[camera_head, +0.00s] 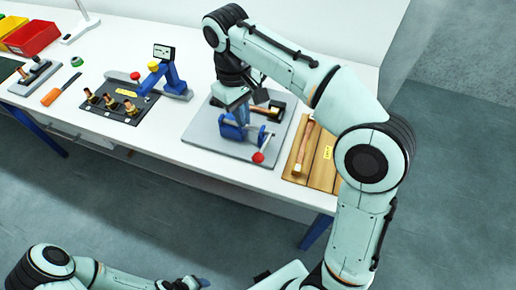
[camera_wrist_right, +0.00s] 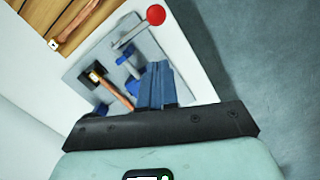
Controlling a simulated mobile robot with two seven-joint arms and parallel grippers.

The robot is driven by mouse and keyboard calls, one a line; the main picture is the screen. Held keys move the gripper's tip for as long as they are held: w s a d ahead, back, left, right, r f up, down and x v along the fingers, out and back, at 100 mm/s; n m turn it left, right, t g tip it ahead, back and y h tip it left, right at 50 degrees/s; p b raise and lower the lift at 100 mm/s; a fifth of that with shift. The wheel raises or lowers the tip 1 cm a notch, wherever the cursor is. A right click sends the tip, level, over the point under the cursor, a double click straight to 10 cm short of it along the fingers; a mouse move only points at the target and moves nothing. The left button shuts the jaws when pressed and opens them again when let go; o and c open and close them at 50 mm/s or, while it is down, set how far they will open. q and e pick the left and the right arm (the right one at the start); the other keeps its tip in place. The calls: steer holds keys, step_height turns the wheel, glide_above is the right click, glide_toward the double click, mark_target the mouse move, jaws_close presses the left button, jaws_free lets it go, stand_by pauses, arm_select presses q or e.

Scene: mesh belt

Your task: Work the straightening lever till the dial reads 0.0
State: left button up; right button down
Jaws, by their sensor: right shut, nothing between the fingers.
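The straightening lever ends in a red ball knob (camera_head: 258,157) at the front of a grey baseplate (camera_head: 200,134). In the right wrist view the knob (camera_wrist_right: 155,15) is on a metal arm, beyond the fingers. Blue blocks and a copper rod (camera_wrist_right: 117,94) with a black end show on the plate. My right gripper (camera_head: 237,122) is over the plate, shut and empty, apart from the knob; its blue fingers (camera_wrist_right: 157,84) are together. The dial (camera_head: 164,52) faces me on a blue stand; its reading is too small to read.
A dark mat (camera_head: 122,112) with several brass-coloured parts lies left. Red bin (camera_head: 32,38), orange-handled tool (camera_head: 52,96) and a small stand are farther left. White tabletop (camera_head: 165,132) is bare between mat and plate.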

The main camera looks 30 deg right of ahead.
arm_select(q)
steer(key=shift+w+r, duration=0.55)
arm_select(e)
steer(key=shift+w+r, duration=0.2)
steer(key=shift+r, duration=0.95)
arm_select(q)
steer(key=shift+s, duration=0.15)
arm_select(e)
steer(key=shift+a, duration=0.1)
